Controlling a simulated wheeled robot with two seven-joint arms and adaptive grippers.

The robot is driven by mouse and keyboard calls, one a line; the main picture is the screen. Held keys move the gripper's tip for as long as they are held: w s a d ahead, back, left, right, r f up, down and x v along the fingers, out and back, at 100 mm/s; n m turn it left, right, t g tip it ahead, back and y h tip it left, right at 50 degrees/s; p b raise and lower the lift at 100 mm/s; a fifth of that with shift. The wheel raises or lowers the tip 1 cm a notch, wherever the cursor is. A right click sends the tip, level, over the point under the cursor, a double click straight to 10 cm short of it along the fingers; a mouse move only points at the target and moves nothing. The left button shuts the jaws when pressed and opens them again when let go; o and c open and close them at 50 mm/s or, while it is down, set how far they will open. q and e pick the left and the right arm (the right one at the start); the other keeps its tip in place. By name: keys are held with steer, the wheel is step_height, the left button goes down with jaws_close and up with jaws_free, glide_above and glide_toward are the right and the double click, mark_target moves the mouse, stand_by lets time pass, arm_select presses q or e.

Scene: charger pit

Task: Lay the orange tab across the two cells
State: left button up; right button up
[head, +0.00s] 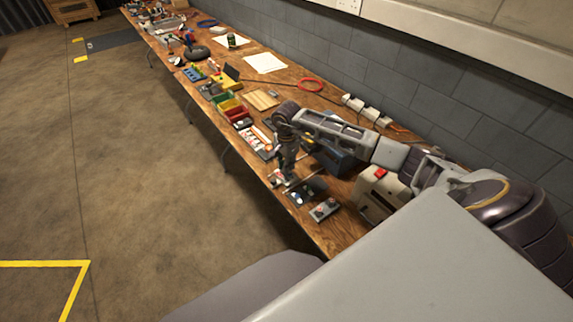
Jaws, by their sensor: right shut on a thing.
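My right gripper (287,182) points down over the near part of the workbench. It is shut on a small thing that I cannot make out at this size. Just below and right of it is a dark holder (313,187) with small round light pieces at its front. A small grey block (324,210) with two dark round spots, perhaps the two cells, lies nearer on the bench, apart from the gripper. I cannot make out the orange tab for sure. My left gripper is not in view.
The wooden bench (337,232) runs along a grey block wall. Coloured bins (231,106) and a tray of small parts (257,142) lie farther left.

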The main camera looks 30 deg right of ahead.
steer(key=shift+f+b, duration=0.25)
steer(key=shift+b, duration=0.05)
stand_by(0.5)
steer(key=o, duration=0.8)
steer(key=shift+r, duration=0.1)
steer(key=shift+r+p, duration=1.75)
steer(key=shift+r, duration=1.7)
steer(key=shift+f, duration=0.1)
